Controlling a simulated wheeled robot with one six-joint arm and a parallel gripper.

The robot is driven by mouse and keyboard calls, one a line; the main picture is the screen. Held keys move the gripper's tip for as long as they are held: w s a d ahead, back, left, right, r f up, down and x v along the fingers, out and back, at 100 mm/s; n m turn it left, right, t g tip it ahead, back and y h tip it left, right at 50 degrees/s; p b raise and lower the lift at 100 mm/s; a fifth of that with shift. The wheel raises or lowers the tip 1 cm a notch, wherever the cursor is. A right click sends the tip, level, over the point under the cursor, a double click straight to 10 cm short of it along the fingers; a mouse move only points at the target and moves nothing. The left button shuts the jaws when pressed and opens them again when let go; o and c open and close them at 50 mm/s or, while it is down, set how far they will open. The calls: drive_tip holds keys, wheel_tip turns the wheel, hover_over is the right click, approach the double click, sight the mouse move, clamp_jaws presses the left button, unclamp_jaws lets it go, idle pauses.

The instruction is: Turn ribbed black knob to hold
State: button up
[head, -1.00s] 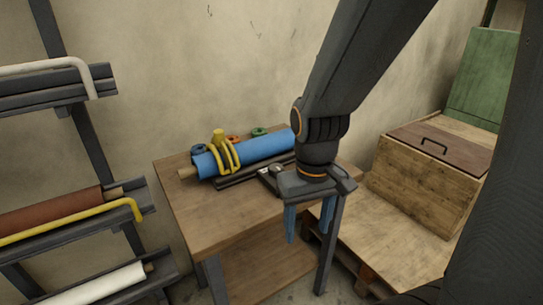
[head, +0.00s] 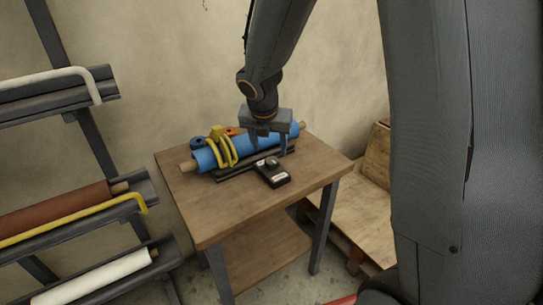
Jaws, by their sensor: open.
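A small black box (head: 274,177) lies on the wooden table in front of the blue roll, with light labels on its top. A dark knob (head: 271,163) sits on its back part; its ribs and any pointer are too small to make out. My gripper (head: 269,150) is open, pointing down over the blue roll just behind the box. Its fingers look apart from the knob, and nothing shows between them.
The blue roll (head: 207,160) lies on a dark cradle with a yellow clamp (head: 222,147) around its left part. Blue and orange rings stand behind it. The wooden table (head: 220,205) is clear in front. A rack with a brown roll (head: 55,206) and white roll (head: 95,281) stands left.

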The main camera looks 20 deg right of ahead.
sight(271, 160)
drive_tip(key=shift+b+x, duration=0.65)
drive_tip(key=shift+x, duration=3.25)
drive_tip(key=shift+w, duration=0.1)
drive_tip(key=c, duration=1)
